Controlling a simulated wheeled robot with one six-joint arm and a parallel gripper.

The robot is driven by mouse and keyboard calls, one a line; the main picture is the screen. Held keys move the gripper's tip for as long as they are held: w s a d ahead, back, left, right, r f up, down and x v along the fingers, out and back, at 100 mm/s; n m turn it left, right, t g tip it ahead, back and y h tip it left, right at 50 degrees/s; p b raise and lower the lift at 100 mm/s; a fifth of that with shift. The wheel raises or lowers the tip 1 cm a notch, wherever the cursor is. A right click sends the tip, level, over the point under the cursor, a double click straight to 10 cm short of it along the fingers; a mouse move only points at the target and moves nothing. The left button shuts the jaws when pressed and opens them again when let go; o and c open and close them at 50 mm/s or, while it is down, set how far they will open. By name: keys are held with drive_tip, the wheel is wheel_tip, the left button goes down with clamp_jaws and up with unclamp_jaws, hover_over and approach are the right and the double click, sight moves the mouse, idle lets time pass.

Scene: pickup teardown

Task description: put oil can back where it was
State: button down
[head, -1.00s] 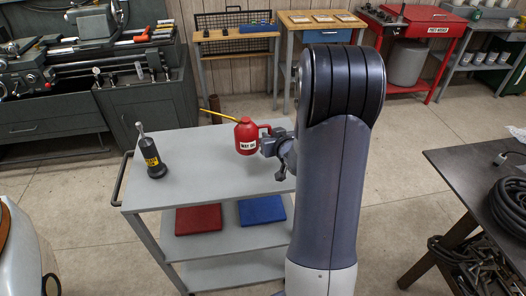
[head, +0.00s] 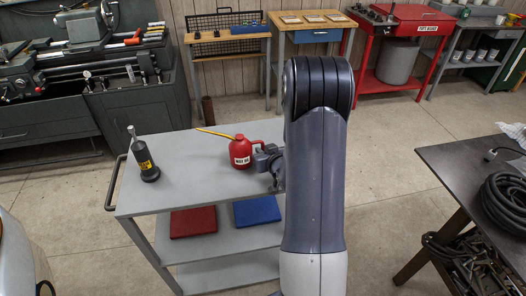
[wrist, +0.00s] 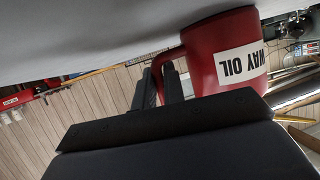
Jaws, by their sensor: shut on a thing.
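The oil can (head: 241,152) is red with a white "WAY OIL" label and a long yellow spout pointing left. It is upright at the right part of the grey cart's top shelf (head: 205,182). My gripper (head: 268,158) is at its right side, shut on its handle. The wrist view is upside down: the can (wrist: 204,55) shows with its base at the grey surface, and my gripper's fingers (wrist: 160,85) are around the red handle. The base is at or just above the shelf; I cannot tell whether it touches.
A black bottle-shaped tool with a yellow label (head: 146,160) stands at the shelf's left. A red mat (head: 193,221) and a blue mat (head: 256,210) lie on the lower shelf. A dark bench with coiled hose (head: 505,205) is at right. The shelf's middle is clear.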

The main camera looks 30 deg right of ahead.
drive_tip(key=shift+s+a+f+b, duration=0.1)
drive_tip(key=shift+s+f+b, duration=0.2)
drive_tip(key=shift+f+b, duration=0.4)
drive_tip(key=c, duration=1.5)
unclamp_jaws()
drive_tip(key=shift+s+f, duration=0.1)
drive_tip(key=shift+f, duration=0.05)
drive_tip(key=shift+w+r+p, duration=0.2)
drive_tip(key=shift+r+p, duration=0.6)
drive_tip(key=shift+p, duration=0.25)
drive_tip(key=b+v, duration=0.1)
drive_tip(key=v, duration=1)
drive_tip(key=shift+s+r+b, duration=0.25)
drive_tip(key=shift+r+b, duration=0.1)
drive_tip(key=shift+b, duration=0.05)
